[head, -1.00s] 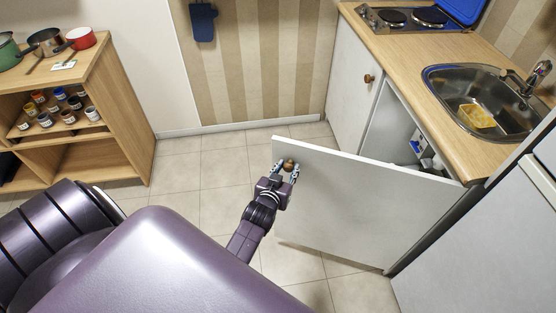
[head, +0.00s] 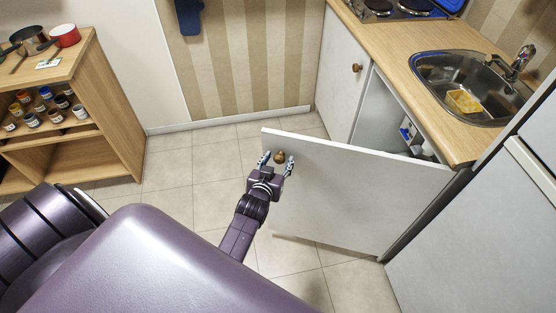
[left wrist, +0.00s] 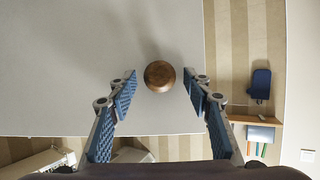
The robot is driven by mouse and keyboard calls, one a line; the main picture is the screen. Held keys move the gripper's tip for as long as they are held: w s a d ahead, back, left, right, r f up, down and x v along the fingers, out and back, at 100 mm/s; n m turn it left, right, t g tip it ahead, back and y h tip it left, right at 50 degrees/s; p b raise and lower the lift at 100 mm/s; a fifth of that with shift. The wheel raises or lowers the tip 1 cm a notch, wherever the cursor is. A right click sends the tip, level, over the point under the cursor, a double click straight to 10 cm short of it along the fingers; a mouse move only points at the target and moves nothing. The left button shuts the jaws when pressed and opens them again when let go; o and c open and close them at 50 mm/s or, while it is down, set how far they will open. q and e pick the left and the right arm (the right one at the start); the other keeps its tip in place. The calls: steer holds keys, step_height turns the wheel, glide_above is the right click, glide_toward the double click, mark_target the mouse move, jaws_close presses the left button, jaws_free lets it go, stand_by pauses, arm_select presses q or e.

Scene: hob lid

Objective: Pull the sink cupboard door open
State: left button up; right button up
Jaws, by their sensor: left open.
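The white sink cupboard door (head: 350,195) stands wide open, swung out from the cupboard under the sink. Its round brown wooden knob (head: 280,157) is near the door's free upper corner. My left gripper (head: 277,160) is open, with its fingers on either side of the knob and apart from it. In the left wrist view the knob (left wrist: 159,76) sits just beyond and between the open fingertips (left wrist: 160,88), against the white door face (left wrist: 70,60). My right gripper is not in view.
The cupboard interior (head: 382,118) shows some items inside. Above it are the counter, sink (head: 465,85) with a yellow item, and hob. A wooden shelf (head: 95,100) with pots and jars stands left. Tiled floor (head: 200,185) is clear between them.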

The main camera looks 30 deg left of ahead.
arm_select(q)
glide_toward(282, 132)
steer(key=x, duration=0.4)
steer(key=shift+w, duration=0.25)
steer(key=shift+c, duration=0.5)
